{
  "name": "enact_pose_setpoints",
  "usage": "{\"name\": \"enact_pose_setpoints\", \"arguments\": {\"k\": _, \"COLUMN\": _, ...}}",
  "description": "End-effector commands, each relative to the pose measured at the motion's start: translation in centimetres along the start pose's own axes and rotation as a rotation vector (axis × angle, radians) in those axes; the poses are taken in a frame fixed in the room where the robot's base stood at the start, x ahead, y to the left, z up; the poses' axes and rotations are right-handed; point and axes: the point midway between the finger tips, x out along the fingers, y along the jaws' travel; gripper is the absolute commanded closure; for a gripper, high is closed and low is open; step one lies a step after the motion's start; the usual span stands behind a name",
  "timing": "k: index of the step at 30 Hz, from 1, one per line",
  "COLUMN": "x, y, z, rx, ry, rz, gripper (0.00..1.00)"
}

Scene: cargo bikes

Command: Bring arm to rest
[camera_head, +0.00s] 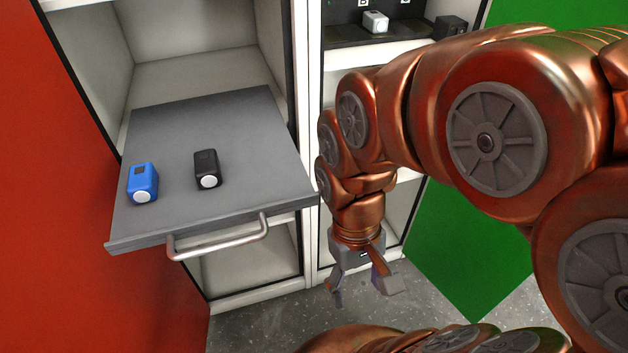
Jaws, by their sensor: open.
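My copper-coloured arm reaches in from the right and bends downward in the middle of the view. My gripper (362,297) hangs at its end, pointing down, with its grey fingers apart and nothing between them. It is in front of the cabinet and above the grey floor, to the right of the pulled-out shelf's handle, and touches nothing that I can see.
A grey pull-out shelf (235,120) with a metal handle (220,243) juts out at the left. A blue battery-like block (143,182) and a black one (207,167) stand on it. A white block (375,21) and a dark block (449,27) are in the upper right bay. A red panel (60,220) and a green panel (465,245) flank the cabinet.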

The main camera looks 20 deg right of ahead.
Motion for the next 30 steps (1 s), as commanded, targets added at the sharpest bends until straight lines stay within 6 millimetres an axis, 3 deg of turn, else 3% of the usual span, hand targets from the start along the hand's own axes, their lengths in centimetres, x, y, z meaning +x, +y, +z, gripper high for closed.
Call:
{"name": "enact_pose_setpoints", "arguments": {"k": 10, "x": 0.0, "y": 0.0, "z": 0.0, "rx": 0.0, "ry": 0.001, "rz": 0.001, "gripper": 0.34}}
{"name": "enact_pose_setpoints", "arguments": {"k": 20, "x": -6.0, "y": 0.0, "z": 1.6, "rx": 0.001, "ry": 0.022, "rz": 0.001, "gripper": 0.34}}
{"name": "enact_pose_setpoints", "arguments": {"k": 30, "x": -14.0, "y": 0.0, "z": 3.9, "rx": 0.002, "ry": 0.05, "rz": 0.002, "gripper": 0.34}}
